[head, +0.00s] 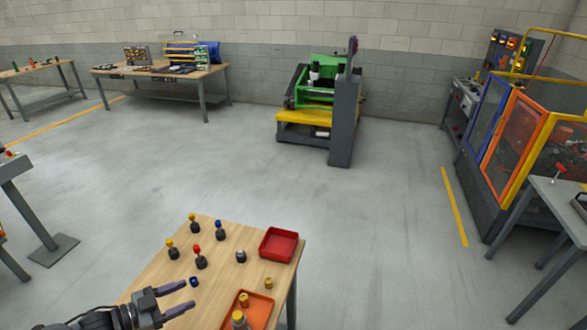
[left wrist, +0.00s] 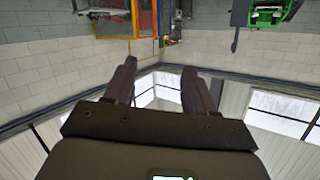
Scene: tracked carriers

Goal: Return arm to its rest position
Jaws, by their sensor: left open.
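My left gripper (head: 178,298) comes in from the lower left in the head view, over the near part of the wooden table (head: 160,260). Its two fingers are apart with nothing between them. In the left wrist view its open fingers (left wrist: 157,85) point at walls and windows, with no object between them. My right gripper is not in view.
The table holds several dark holders with coloured tops, such as a red one (head: 200,258), a blue ring (head: 194,281), a red tray (head: 279,244) and an orange tray (head: 258,308) with yellow-topped pieces. Open floor lies beyond. A fenced machine (head: 520,135) stands at the right.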

